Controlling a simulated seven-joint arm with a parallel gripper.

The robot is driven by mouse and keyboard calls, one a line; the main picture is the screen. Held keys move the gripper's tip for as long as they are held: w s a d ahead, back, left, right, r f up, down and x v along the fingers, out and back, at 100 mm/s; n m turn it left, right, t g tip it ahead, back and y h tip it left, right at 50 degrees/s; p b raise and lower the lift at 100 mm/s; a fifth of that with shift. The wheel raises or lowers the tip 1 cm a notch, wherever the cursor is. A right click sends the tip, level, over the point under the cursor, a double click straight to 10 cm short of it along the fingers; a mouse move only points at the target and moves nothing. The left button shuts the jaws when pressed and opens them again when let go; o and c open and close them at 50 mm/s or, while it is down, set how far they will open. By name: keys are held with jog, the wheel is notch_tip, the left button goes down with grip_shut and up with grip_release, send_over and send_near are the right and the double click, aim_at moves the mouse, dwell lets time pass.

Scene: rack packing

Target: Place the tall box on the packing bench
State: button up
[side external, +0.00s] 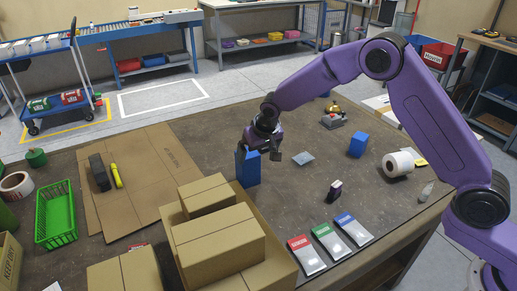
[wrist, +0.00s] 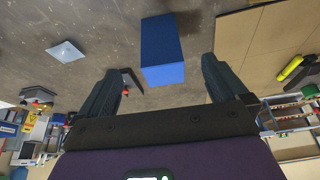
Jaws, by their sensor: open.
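A tall blue box (side external: 250,170) stands upright on the brown packing bench (side external: 300,187), just behind the stacked cartons. My gripper (side external: 262,150) is at the box's upper end in the side view, partly covering it. In the wrist view the blue box (wrist: 163,50) shows between and beyond the two spread fingers of my gripper (wrist: 160,85), with space on both sides. The gripper is open and holds nothing. A second, shorter-looking blue box (side external: 357,146) stands farther right on the bench.
Brown cartons (side external: 219,242) are stacked at the front. A flat cardboard sheet (side external: 150,165) bears a dark block and a yellow marker. A green basket (side external: 55,214), a paper roll (side external: 398,163), a small dark item (side external: 335,191) and labelled packets (side external: 330,241) lie around. Bare bench lies right of the tall box.

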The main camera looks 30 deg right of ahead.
jog(key=shift+s+r, duration=0.25)
jog(key=shift+r, duration=0.35)
jog(key=s+d+r+n+g, duration=0.1)
jog(key=s+r+n, duration=0.25)
jog(key=s, duration=0.65)
jog(key=s+d+r+n+g, duration=0.1)
jog(key=s+r+n, duration=0.3)
jog(key=s, duration=0.6)
jog(key=s+d+n, duration=0.1)
jog(key=s+d, duration=0.3)
jog(key=s, duration=0.4)
jog(key=s+d+r+n+g, duration=0.1)
jog(key=s+d, duration=0.3)
jog(key=s, duration=0.4)
jog(key=s+d+r+n+g, duration=0.1)
jog(key=s+d+n, duration=0.2)
jog(key=s+d, duration=0.2)
jog(key=s, duration=0.3)
jog(key=shift+r, duration=0.25)
jog(key=shift+d, duration=0.1)
